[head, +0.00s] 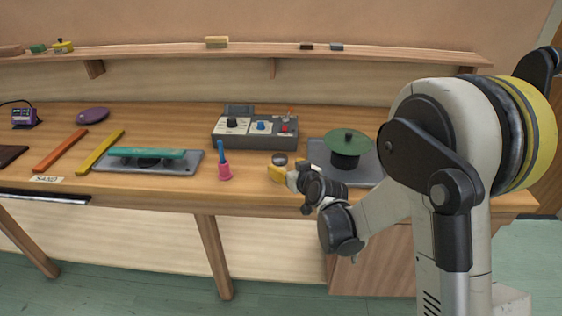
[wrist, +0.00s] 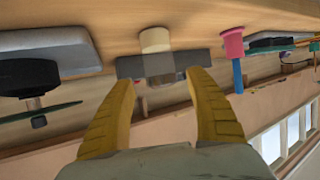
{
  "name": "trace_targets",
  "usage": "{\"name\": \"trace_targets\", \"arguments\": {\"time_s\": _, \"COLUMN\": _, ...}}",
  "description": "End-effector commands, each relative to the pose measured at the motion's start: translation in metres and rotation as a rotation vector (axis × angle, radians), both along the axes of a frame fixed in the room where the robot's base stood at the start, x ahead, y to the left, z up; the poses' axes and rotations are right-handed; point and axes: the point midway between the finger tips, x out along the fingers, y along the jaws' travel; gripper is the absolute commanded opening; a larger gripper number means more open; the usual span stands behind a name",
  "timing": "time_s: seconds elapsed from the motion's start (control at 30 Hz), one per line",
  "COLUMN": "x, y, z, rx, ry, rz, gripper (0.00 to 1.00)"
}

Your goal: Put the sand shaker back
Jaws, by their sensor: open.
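A small cylinder with a dark grey top (head: 279,159), which looks like the sand shaker, stands on the bench near its front edge. In the wrist view, which is upside down, its cream part (wrist: 155,40) meets the bench and a translucent grey part adjoins it. My gripper (head: 277,174) is open, its yellow fingers low over the bench just in front of the cylinder. In the wrist view the fingers (wrist: 160,80) are spread on either side of its line; I cannot tell whether it is between the tips. A white label reading SAND (head: 47,179) lies at the bench's front left.
A pink cup with a blue handle (head: 225,172) stands left of the cylinder. A grey control box (head: 255,143) is behind it. A teal bar (head: 147,153), orange and yellow bars lie left.

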Motion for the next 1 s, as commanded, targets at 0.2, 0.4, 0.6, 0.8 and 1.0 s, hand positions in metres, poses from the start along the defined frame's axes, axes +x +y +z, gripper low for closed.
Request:
{"name": "trace_targets", "arguments": {"time_s": 0.2, "x": -0.04, "y": -0.017, "z": 0.02, "rx": 0.0, "ry": 0.001, "rz": 0.0, "gripper": 0.64}}
{"name": "trace_targets", "arguments": {"time_s": 0.4, "x": -0.057, "y": -0.025, "z": 0.026, "rx": 0.0, "ry": 0.001, "rz": 0.0, "gripper": 0.64}}
{"name": "trace_targets", "arguments": {"time_s": 0.6, "x": -0.061, "y": -0.028, "z": 0.029, "rx": -0.002, "ry": 0.005, "rz": -0.001, "gripper": 0.64}}
{"name": "trace_targets", "arguments": {"time_s": 0.8, "x": -0.087, "y": -0.051, "z": 0.061, "rx": -0.02, "ry": 0.085, "rz": -0.031, "gripper": 0.64}}
{"name": "trace_targets", "arguments": {"time_s": 1.0, "x": -0.151, "y": -0.095, "z": 0.099, "rx": -0.051, "ry": 0.236, "rz": -0.11, "gripper": 0.64}}
